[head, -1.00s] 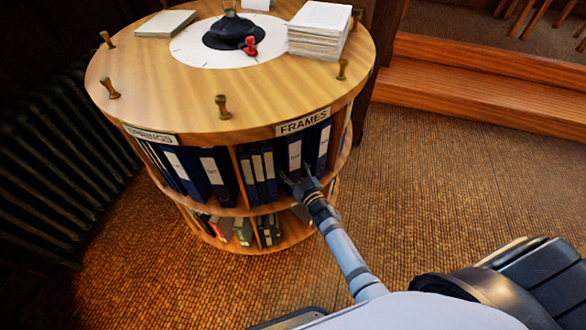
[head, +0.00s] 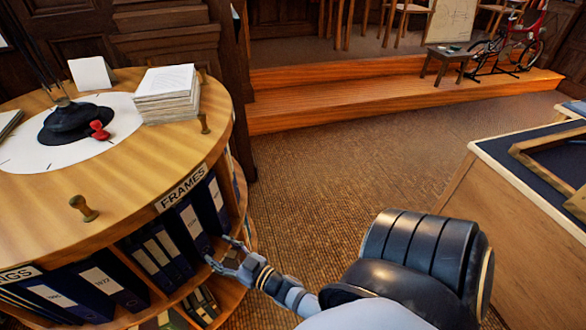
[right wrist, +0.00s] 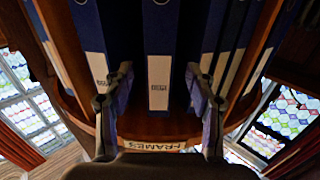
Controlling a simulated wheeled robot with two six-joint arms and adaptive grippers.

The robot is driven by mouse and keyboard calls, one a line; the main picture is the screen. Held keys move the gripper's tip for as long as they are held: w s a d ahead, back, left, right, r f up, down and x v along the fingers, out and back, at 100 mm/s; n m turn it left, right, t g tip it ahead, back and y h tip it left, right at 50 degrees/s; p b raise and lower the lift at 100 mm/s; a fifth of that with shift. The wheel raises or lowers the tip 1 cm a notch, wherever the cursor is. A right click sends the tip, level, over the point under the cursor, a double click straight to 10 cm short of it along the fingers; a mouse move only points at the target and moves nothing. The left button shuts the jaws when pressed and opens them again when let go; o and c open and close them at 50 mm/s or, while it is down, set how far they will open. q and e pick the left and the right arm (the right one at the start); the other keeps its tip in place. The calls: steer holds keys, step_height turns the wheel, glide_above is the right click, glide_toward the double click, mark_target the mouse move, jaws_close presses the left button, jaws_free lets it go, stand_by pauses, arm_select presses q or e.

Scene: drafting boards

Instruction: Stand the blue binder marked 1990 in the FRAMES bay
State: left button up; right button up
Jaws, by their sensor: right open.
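The FRAMES sign (head: 182,187) is on the rim of a round wooden stand, above a bay of blue binders. A wide blue binder with a white label (head: 191,222) stands upright there, with another (head: 215,196) to its right. My right gripper (head: 228,258) is open just in front of the bay and empty. In the right wrist view, its fingers (right wrist: 157,112) are apart, either side of the line of a blue binder (right wrist: 158,45); I see no grip on it. I cannot read its mark, nor tell which binder says 1990. My left gripper is out of view.
The round top (head: 130,185) holds a paper stack (head: 166,97), a red stamp (head: 99,131) and wooden knobs. Another bay at left holds blue binders (head: 106,282). A drafting table (head: 535,190) stands at right. Between them is open floor (head: 340,190); wooden steps (head: 390,95) lie behind.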

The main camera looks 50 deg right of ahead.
steer(key=s+d+f+g+h, duration=0.1)
steer(key=s+d+f+g, duration=0.3)
steer(key=f, duration=0.6)
steer(key=s+f+m+g+h, duration=0.1)
steer(key=s+f+g, duration=0.1)
steer(key=s+f, duration=0.5)
steer(key=s+d+f+g+h, duration=0.1)
steer(key=s+d+f+g, duration=0.15)
steer(key=f, duration=0.95)
steer(key=s+d+f+g, duration=0.1)
steer(key=s+f+g, duration=0.1)
steer(key=s+f, duration=0.2)
steer(key=s+f+g, duration=0.3)
steer(key=s+f, duration=0.1)
steer(key=s, duration=0.7)
steer(key=s+d+f+g+h, duration=0.1)
steer(key=s+f+g, duration=0.2)
steer(key=s, duration=0.4)
steer(key=shift+s+d+f+m, duration=0.3)
steer(key=shift+s+f, duration=0.05)
steer(key=shift+f, duration=0.05)
steer(key=shift+r, duration=0.1)
step_height(320, 180, up, 8)
steer(key=p, duration=0.7)
steer(key=shift+f+p, duration=0.2)
steer(key=shift+p, duration=0.15)
